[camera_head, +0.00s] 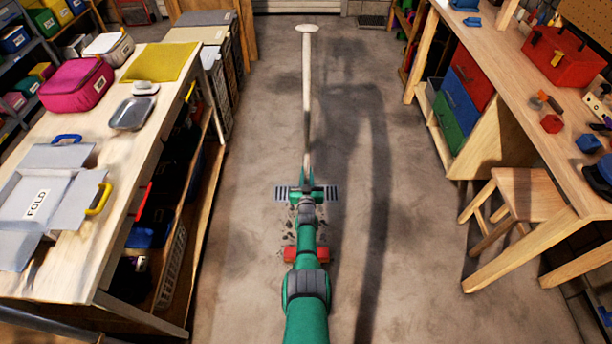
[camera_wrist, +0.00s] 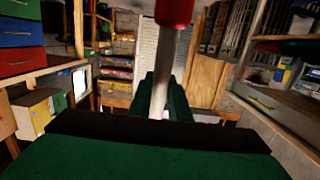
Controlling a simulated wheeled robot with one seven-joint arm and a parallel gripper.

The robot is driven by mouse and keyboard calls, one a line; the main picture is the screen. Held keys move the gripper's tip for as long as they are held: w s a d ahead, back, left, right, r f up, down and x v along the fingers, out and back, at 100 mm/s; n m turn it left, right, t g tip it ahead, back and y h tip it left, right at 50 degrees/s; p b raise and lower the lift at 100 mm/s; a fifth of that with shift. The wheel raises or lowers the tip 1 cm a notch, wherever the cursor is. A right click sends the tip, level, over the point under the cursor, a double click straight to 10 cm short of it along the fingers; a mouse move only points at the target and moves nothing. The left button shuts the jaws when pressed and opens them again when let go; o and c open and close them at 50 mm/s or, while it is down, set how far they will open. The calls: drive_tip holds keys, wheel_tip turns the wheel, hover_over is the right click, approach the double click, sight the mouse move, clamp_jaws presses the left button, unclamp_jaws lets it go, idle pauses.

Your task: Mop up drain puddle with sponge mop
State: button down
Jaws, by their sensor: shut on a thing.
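In the head view my gripper (camera_head: 306,190) is at the end of my green arm, shut on the pale handle (camera_head: 306,95) of the mop. The handle runs up the picture to a round pale end. A red block (camera_head: 291,254), perhaps the mop's head, shows on both sides of my arm; its middle is hidden. A slotted drain grate (camera_head: 282,194) shows either side of the gripper. Dark specks (camera_head: 291,222) lie on the floor below it; a puddle cannot be clearly made out. In the wrist view the handle (camera_wrist: 163,80) rises from my gripper (camera_wrist: 165,98) to a red part.
A workbench (camera_head: 520,110) with coloured drawers (camera_head: 456,100) and a wooden stool (camera_head: 528,190) stand right. The concrete floor between is open.

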sight(307, 166)
drive_tip(key=shift+r, duration=0.2)
drive_tip(key=shift+s+r, duration=0.1)
drive_tip(key=shift+r, duration=0.45)
drive_tip(key=shift+s+r, duration=0.25)
drive_tip(key=shift+r, duration=0.4)
drive_tip(key=shift+s+r, duration=0.3)
drive_tip(key=shift+r, duration=0.3)
drive_tip(key=shift+s+r, duration=0.25)
drive_tip(key=shift+r, duration=0.4)
drive_tip(key=shift+a, duration=0.15)
drive_tip(key=shift+s, duration=0.1)
